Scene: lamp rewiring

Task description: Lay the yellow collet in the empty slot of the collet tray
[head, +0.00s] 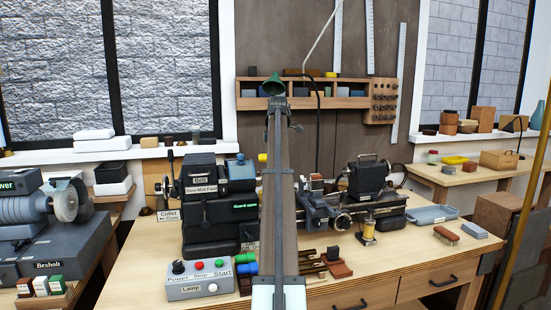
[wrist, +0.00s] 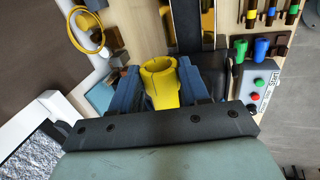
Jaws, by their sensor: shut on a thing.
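My gripper (wrist: 160,88) is shut on the yellow collet (wrist: 158,66) in the wrist view. The collet is a short, hollow yellow piece with a wide round rim, held between two dark blue fingers. In the wrist view, a green and a blue cylinder lie side by side at the right, with a brown holder (wrist: 281,50) beside them that looks like the collet tray. Collet and fingers are apart from it, to its left in the picture. In the head view, my arm hides much of the bench middle, and I cannot make out the gripper or the held collet clearly.
The grey control box (head: 200,281) with buttons stands at the bench front. The black lathe (head: 350,195) stands right of my arm, and a dark machine stack (head: 210,210) left of it. A rack of coloured handles (wrist: 270,12) is at the wrist view's upper right.

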